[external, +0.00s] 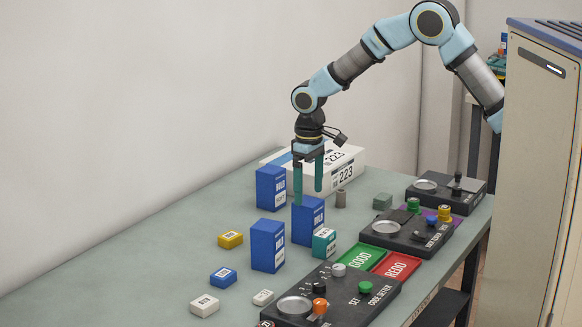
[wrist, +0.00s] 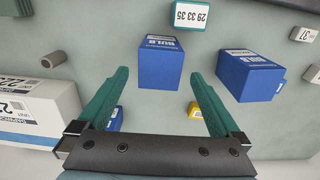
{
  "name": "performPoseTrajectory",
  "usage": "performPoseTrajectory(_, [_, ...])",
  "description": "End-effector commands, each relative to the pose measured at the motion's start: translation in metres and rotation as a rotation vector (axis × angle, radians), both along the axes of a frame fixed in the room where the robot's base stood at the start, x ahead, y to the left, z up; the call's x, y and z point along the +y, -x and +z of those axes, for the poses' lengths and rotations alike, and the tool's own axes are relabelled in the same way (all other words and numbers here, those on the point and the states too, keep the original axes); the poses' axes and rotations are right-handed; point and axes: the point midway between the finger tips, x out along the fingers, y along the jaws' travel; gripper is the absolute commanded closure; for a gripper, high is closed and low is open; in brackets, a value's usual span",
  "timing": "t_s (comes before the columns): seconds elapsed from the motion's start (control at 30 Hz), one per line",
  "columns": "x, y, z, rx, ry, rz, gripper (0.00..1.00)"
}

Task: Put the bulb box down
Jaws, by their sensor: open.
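Three blue boxes stand upright on the table. The middle one (external: 308,222), marked BULB in the wrist view (wrist: 158,68), is just below my gripper (external: 308,197). My gripper is open, with teal fingers pointing down and nothing held. In the wrist view the box shows between and just beyond the fingertips (wrist: 159,74); I cannot tell whether they touch it. A second blue box (external: 267,246) stands to its front left, also in the wrist view (wrist: 248,75). A third blue box (external: 270,188) stands behind left, partly hidden by a finger in the wrist view (wrist: 116,120).
A teal box (external: 324,242) stands close in front. A large white carton (external: 345,172) and grey cylinder (external: 341,199) are behind right. Small yellow (external: 230,239), blue (external: 223,277) and white (external: 205,306) boxes lie left. Black control panels (external: 340,297) line the right. The far-left table is clear.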

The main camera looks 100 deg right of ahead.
Motion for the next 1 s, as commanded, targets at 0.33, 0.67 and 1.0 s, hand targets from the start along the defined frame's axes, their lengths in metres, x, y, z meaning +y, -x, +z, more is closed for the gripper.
performPoseTrajectory(0.33, [0.011,0.0,0.014,-0.001,0.001,0.02,0.0])
performPoseTrajectory(0.67, [0.199,0.05,0.037,-0.066,0.047,0.401,0.0])
performPoseTrajectory(1.0, [0.3,0.144,0.03,-0.125,0.065,0.676,0.0])
